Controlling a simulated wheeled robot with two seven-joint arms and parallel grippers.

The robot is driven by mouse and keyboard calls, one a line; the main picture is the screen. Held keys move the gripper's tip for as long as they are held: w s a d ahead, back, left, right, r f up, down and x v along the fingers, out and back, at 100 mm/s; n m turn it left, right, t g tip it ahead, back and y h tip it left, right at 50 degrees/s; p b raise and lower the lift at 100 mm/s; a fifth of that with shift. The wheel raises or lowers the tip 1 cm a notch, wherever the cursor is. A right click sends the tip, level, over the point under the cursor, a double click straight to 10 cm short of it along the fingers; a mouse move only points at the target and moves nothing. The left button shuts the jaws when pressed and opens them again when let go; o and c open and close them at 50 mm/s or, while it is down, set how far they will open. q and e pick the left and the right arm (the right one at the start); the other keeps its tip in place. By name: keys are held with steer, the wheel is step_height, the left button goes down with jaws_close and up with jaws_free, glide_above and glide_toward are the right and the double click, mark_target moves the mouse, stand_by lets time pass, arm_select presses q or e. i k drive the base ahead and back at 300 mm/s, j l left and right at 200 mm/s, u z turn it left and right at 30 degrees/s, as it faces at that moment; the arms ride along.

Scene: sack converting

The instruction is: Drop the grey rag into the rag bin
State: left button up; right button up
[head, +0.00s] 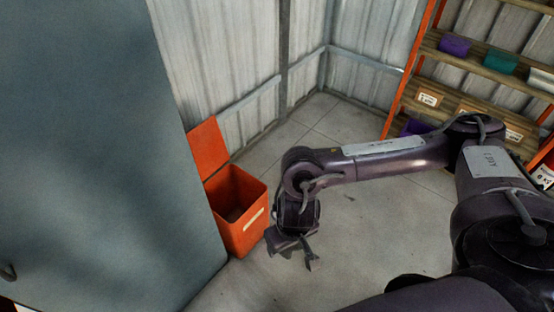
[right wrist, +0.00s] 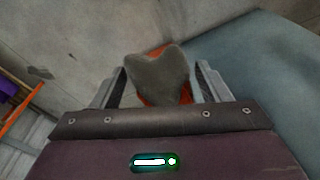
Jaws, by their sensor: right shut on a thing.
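The orange rag bin (head: 236,236) stands on the floor against the side of a large grey-blue cabinet, its lid (head: 206,148) swung up and its mouth open. My right gripper (head: 294,259) is in front and to the right of the bin in the head view, pointing down. It is shut on the grey rag (right wrist: 156,76), which shows between the two fingers in the right wrist view. The rag is small and hard to make out in the head view. Orange parts of the bin (right wrist: 158,51) show behind the rag, which hides most of it. My left gripper is not in view.
The grey-blue cabinet (head: 95,150) fills the left side. A shelf rack with orange posts (head: 408,70) and coloured bins stands at the upper right. Corrugated walls (head: 225,60) close the back. The concrete floor (head: 350,215) around my right arm is clear.

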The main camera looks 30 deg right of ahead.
mark_target(240, 211)
steer(key=i+l+z, duration=0.15)
steer(key=l+z, duration=0.25)
steer(key=i+l+z, duration=0.1)
steer(key=z, duration=0.35)
steer(key=i+l+z, duration=0.1)
steer(key=i+z, duration=0.3)
steer(key=i+l+z, duration=0.1)
steer(key=z, duration=0.35)
steer(key=i+l, duration=0.1)
steer(key=i, duration=0.75)
steer(key=i+u, duration=0.15)
steer(key=u, duration=0.25)
steer(key=i+l+u, duration=0.1)
steer(key=u, duration=0.3)
steer(key=i+l+u, duration=0.15)
steer(key=u, duration=0.25)
steer(key=i+l+u, duration=0.15)
steer(key=u, duration=0.2)
steer(key=i+u, duration=0.1)
steer(key=u, duration=0.35)
steer(key=i+l+u, duration=0.1)
steer(key=u, duration=0.35)
steer(key=i+l+u, duration=0.1)
steer(key=u, duration=0.3)
steer(key=l+u, duration=0.15)
steer(key=u, duration=0.3)
steer(key=i+l+u, duration=0.1)
steer(key=u, duration=0.35)
steer(key=i+l+u, duration=0.1)
steer(key=l+u, duration=0.35)
